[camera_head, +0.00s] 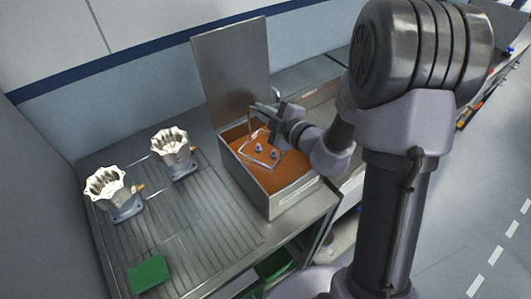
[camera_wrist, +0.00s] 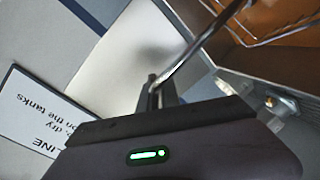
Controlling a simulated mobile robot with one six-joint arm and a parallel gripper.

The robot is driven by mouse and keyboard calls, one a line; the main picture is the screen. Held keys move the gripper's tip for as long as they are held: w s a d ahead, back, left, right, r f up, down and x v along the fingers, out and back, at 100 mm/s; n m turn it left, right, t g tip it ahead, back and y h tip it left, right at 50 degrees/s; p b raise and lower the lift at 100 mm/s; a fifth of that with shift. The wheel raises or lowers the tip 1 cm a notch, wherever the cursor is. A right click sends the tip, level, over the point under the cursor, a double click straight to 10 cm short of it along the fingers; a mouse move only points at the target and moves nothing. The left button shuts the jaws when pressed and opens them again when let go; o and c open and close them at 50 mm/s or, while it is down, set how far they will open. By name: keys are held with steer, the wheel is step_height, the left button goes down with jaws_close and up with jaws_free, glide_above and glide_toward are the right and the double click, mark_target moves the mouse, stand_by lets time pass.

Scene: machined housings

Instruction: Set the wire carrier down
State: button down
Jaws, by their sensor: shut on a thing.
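The wire carrier (camera_head: 246,156) is a thin metal frame with a tall handle, and small grey parts show within its outline. It is over or in the orange-brown interior of an open metal tank (camera_head: 268,207); I cannot tell whether it touches the bottom. My gripper (camera_head: 270,112) is above the tank, shut on the carrier's handle. In the wrist view, the handle rod (camera_wrist: 195,48) runs up and right from my gripper (camera_wrist: 156,92). Part of the carrier's wire (camera_wrist: 285,38) shows there against the orange interior.
The tank's lid (camera_head: 232,68) stands open behind it. Left of the tank, a ribbed metal drainboard (camera_head: 200,225) bears two machined housings (camera_head: 173,150) (camera_head: 110,190) and a green block (camera_head: 149,273). Bare drainboard lies between them and the tank. A printed sign (camera_wrist: 38,115) shows in the wrist view.

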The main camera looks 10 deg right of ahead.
step_height(320, 180, down, 6)
steer(key=b, duration=0.2)
steer(key=shift+f, duration=0.15)
steer(key=c, duration=1.6)
jaws_free()
steer(key=shift+o, duration=0.2)
